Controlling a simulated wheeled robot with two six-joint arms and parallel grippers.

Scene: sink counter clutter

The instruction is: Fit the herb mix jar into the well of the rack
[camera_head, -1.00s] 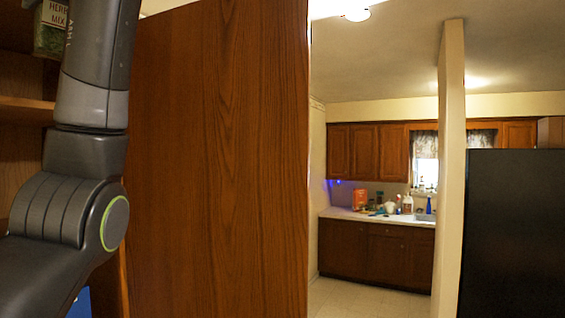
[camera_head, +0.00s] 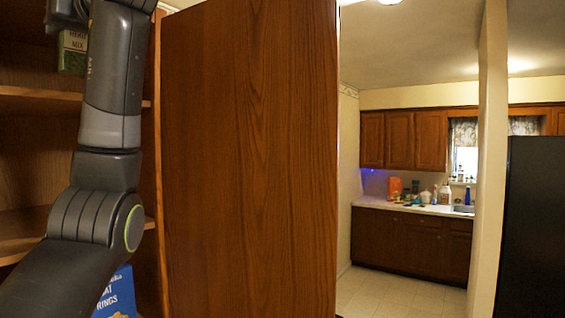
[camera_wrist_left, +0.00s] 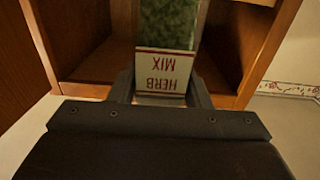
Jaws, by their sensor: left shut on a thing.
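The herb mix jar (camera_head: 72,52) is a clear jar of green herbs with a white and red label, at the upper left of the head view. In the left wrist view the jar (camera_wrist_left: 167,28) stands between the fingers, its label reading upside down. My left gripper (camera_wrist_left: 160,85) is shut on it. In the head view the gripper (camera_head: 68,14) is at the top left edge, partly cut off and partly behind my arm. The rack and its well are not in view. My right gripper is not in view.
A wooden cupboard with shelves (camera_head: 30,98) stands behind my left arm, and its large door panel (camera_head: 250,150) is beside it. A blue box (camera_head: 117,295) is low in the cupboard. Far right are a counter with a sink (camera_head: 463,209), clutter and a black fridge (camera_head: 530,230).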

